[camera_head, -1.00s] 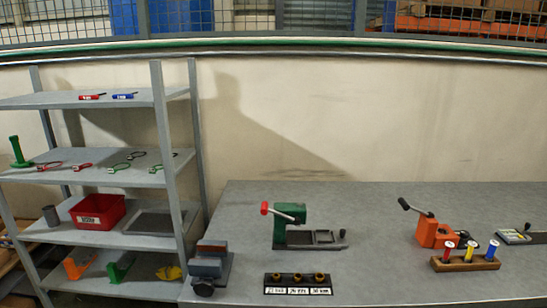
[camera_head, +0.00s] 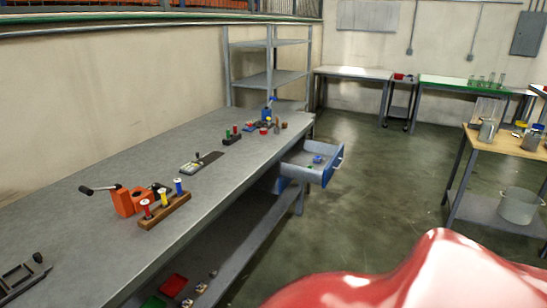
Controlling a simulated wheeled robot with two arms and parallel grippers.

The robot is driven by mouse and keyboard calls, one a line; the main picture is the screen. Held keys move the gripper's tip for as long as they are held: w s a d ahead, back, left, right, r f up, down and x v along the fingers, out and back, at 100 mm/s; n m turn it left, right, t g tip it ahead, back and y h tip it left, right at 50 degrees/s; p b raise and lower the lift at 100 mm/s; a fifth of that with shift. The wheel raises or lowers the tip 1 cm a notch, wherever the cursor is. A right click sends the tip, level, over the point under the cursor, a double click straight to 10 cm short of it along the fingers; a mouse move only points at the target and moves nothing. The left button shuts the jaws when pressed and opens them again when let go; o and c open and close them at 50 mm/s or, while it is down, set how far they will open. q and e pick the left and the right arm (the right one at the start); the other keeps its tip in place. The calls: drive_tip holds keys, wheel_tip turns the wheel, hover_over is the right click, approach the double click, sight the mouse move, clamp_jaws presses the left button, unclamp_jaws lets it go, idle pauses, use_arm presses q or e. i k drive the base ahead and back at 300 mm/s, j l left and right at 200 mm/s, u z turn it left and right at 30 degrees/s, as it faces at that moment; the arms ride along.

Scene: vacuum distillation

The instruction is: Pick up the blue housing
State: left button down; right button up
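A small blue piece (camera_head: 318,159) lies inside the open drawer at the right side of the long grey bench. A blue device with a lever (camera_head: 267,113) stands on the far end of the bench. Both are small in the picture, and I cannot tell for certain which is the blue housing. Neither of my grippers shows in the head view.
The grey bench (camera_head: 90,217) runs along the left wall. It carries an orange lever device (camera_head: 128,201) and a wooden block (camera_head: 165,211) with coloured spools. The blue-fronted drawer (camera_head: 332,168) juts into the aisle. Green floor (camera_head: 385,195) is open before the wooden table (camera_head: 515,145).

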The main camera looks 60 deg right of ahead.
sight(318, 159)
drive_tip(key=z, duration=2.4)
drive_tip(key=i+l+u, duration=0.1)
drive_tip(key=u, duration=0.2)
drive_tip(key=i+l+u, duration=0.15)
drive_tip(key=u, duration=0.2)
drive_tip(key=i+l+u, duration=0.1)
drive_tip(key=i+l, duration=0.15)
drive_tip(key=i+l+u, duration=0.1)
drive_tip(key=i+l, duration=0.15)
drive_tip(key=l, duration=0.2)
drive_tip(key=i+l, duration=0.2)
drive_tip(key=l, duration=0.15)
drive_tip(key=i+l+u, duration=0.25)
drive_tip(key=i+l, duration=0.2)
drive_tip(key=l, duration=0.35)
